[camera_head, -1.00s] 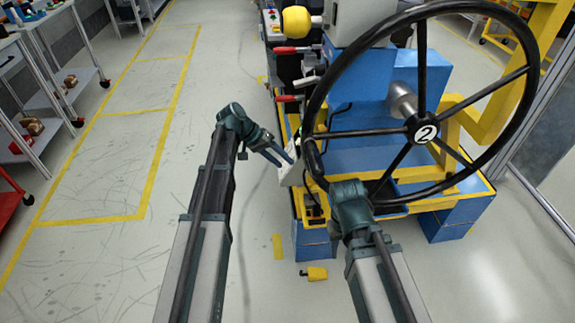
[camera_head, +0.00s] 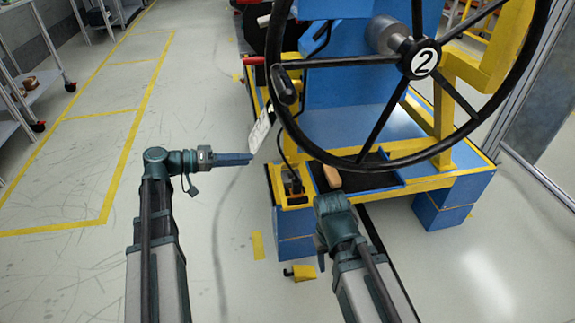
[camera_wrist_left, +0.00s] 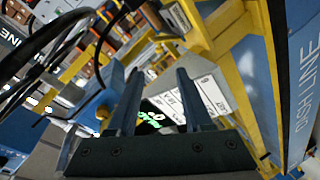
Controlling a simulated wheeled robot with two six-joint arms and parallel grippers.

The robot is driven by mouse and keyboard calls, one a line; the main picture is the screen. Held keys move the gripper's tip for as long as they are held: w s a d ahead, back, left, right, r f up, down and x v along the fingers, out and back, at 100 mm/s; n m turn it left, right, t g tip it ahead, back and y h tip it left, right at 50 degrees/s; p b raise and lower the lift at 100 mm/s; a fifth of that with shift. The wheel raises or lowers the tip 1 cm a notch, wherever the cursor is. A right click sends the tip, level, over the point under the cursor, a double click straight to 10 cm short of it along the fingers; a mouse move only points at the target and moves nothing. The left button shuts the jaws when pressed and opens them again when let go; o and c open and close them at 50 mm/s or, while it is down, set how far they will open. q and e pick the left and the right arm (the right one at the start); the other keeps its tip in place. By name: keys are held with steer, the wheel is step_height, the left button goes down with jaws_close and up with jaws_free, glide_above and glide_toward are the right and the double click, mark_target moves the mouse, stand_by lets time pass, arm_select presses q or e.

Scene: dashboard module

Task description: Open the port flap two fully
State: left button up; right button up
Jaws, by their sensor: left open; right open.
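I cannot make out a port flap marked two in either view; the "2" I see is on the hub of the black wheel (camera_head: 421,58). My left gripper (camera_head: 250,158) is seen edge-on, pointing right, its tips near the lower end of a white tag or panel (camera_head: 260,130) at the blue and yellow station's left side. In the left wrist view my left gripper (camera_wrist_left: 158,76) has its fingers apart with nothing gripped. A white printed panel (camera_wrist_left: 202,98) with dark and green marks shows beyond them. My right gripper (camera_head: 322,238) is below the wheel, its fingers mostly hidden.
The station's yellow frame (camera_head: 290,190) and blue legs stand just right of my left gripper. A dark tray holds a brown handle (camera_head: 332,177). A yellow object (camera_head: 300,272) lies on the floor. Floor to the left is open, with shelves (camera_head: 30,85) at the far left.

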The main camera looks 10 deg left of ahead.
mark_target(286, 158)
arm_select(q)
steer(key=b+x, duration=0.3)
steer(key=x, duration=1.1)
steer(key=shift+s, duration=0.1)
jaws_close()
steer(key=shift+r, duration=0.1)
